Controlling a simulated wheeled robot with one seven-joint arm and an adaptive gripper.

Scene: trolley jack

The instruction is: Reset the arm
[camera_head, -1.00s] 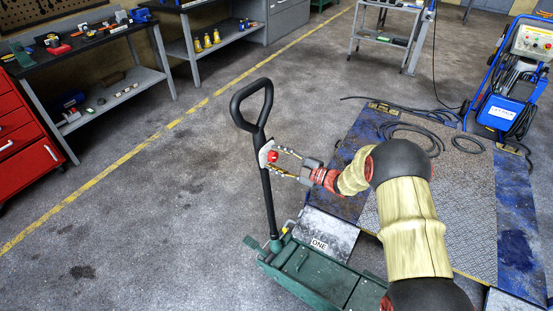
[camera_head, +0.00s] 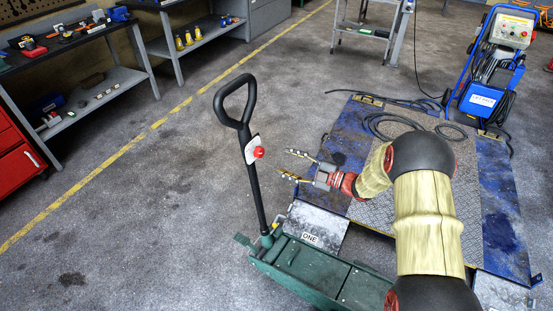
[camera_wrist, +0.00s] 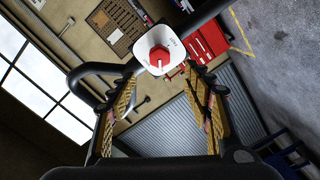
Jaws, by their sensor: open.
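My gripper (camera_head: 291,166) is open and empty, to the right of the trolley jack's handle and apart from it. The jack's black handle (camera_head: 244,125) stands upright with a loop at its top. A white plate with a red knob (camera_head: 258,152) sits on the handle, facing my fingers. In the wrist view the red knob (camera_wrist: 159,57) shows beyond the open fingers (camera_wrist: 160,105). The green jack body (camera_head: 315,269) rests on the floor below, partly cut off by the frame's lower edge.
A blue-edged platform (camera_head: 499,210) lies under and behind my arm, with a black hose (camera_head: 384,133) on it. A blue machine (camera_head: 481,100) stands at the back right. Workbenches (camera_head: 85,106) and a red cabinet (camera_head: 17,157) line the left. The floor left of the jack is clear.

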